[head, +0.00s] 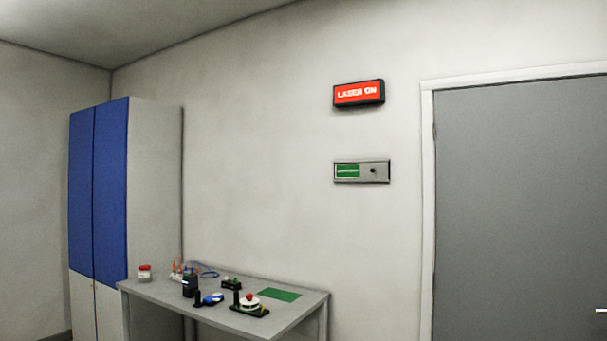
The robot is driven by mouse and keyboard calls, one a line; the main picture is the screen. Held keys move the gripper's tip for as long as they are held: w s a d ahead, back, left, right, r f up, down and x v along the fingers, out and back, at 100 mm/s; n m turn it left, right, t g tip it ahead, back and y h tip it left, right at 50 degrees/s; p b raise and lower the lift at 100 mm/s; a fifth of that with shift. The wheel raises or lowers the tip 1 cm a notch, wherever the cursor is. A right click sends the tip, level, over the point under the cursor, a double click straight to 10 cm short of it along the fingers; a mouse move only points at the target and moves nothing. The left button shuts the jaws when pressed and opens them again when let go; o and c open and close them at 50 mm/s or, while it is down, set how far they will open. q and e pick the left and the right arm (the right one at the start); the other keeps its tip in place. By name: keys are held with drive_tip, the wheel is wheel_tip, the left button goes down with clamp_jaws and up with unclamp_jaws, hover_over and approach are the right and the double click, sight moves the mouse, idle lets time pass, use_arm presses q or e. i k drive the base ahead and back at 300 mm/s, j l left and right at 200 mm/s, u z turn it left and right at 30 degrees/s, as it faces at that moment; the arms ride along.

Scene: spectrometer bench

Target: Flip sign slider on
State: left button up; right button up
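The sign slider (361,171) is a flat metal-framed plate on the wall, left of the door. Its left part shows a green panel with small pale lettering that I cannot read. A small dark knob (374,171) sits on the grey right part. Neither of my grippers is in the head view.
A grey table (285,323) stands below, against the wall, with a red-capped jar (145,273), a green mat (280,295) and several small optical parts. A blue and grey cabinet (112,190) is at left. A grey door (520,210) is at right.

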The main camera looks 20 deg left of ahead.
sight(369, 171)
drive_tip(key=i+j, duration=0.2)
drive_tip(key=i, duration=0.55)
drive_tip(key=i+j+u, duration=0.1)
drive_tip(key=i, duration=0.65)
drive_tip(key=i+j+u, duration=0.2)
drive_tip(key=i, duration=0.35)
drive_tip(key=i+j+u, duration=0.2)
drive_tip(key=i, duration=0.35)
drive_tip(key=i+j+u, duration=0.15)
drive_tip(key=i, duration=0.4)
